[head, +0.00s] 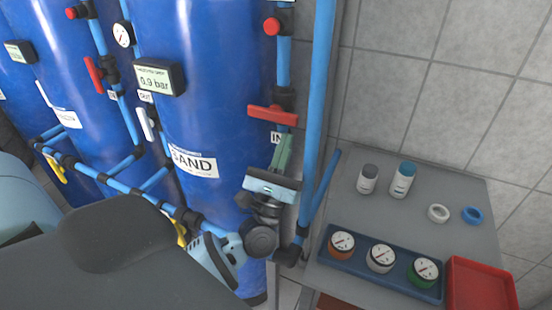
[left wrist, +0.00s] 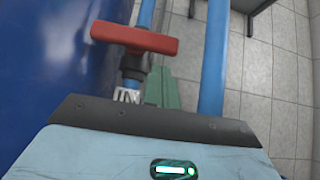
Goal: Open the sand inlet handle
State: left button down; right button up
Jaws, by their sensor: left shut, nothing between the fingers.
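The blue tank labelled SAND (head: 192,162) stands in the middle of the head view. Its red inlet handle (head: 272,115) is on the vertical blue pipe to its right, above an IN label (head: 277,138) that is partly covered. The handle lies crosswise to the pipe. It also shows in the left wrist view (left wrist: 134,38), at upper left. My left gripper (head: 285,142) is shut and empty, its green fingers just below the handle's right part. In the left wrist view the fingertips (left wrist: 159,74) appear beside the pipe, below the handle; contact cannot be told. My right gripper is out of view.
A second blue pipe (head: 321,90) runs close on the right of the handle. A grey table (head: 455,210) at right holds two bottles, rings, a blue gauge tray (head: 330,258) and a red tray (head: 480,285). A pressure display (head: 158,79) reads 0.9 bar.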

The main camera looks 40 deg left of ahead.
aim_at(295, 124)
pick_arm(q)
jog(key=shift+r+y, duration=0.3)
jog(key=shift+r, duration=0.45)
jog(key=shift+f, duration=0.1)
jog(key=shift+d+n+g+y, duration=0.15)
jog(key=shift+n+g+y, duration=0.15)
jog(key=shift+n+y, duration=0.35)
jog(key=shift+d+r+n+g+y, duration=0.1)
jog(key=shift+r+n+g+y, duration=0.1)
jog(key=shift+n+y, duration=0.35)
jog(key=shift+d+r+n+g+y, duration=0.1)
jog(key=shift+n+g+y, duration=0.15)
jog(key=shift+n, duration=0.45)
jog(key=shift+w+d+r+b, duration=0.15)
jog(key=shift+d+r+b, duration=0.3)
jog(key=shift+r+b, duration=0.35)
jog(key=shift+r, duration=0.15)
